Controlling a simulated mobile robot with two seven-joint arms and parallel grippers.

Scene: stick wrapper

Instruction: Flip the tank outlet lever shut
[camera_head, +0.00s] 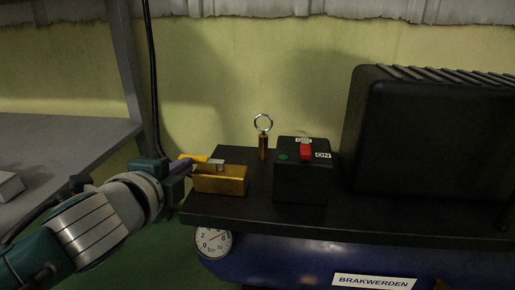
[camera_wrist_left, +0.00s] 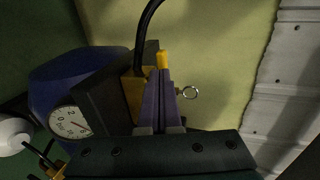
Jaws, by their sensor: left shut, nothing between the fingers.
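The yellow lever (camera_head: 196,158) sits on top of a brass valve block (camera_head: 221,181) at the left end of the black platform. It lies roughly level, pointing left from a small grey piece on the block. My left gripper (camera_head: 185,167) is shut and empty, its purple fingers right at the lever's left end. In the left wrist view the closed fingers (camera_wrist_left: 164,76) point at the yellow lever (camera_wrist_left: 163,59), with the brass block (camera_wrist_left: 134,92) just left of them. I cannot tell whether they touch the lever. My right gripper is not in view.
A brass post with a ring (camera_head: 263,124) stands behind the block. A black switch box (camera_head: 301,184) with a red switch (camera_head: 305,150) is to its right, beside a large black housing (camera_head: 430,140). A gauge (camera_head: 213,242) and blue tank (camera_head: 290,262) are below. A black cable hangs behind my gripper.

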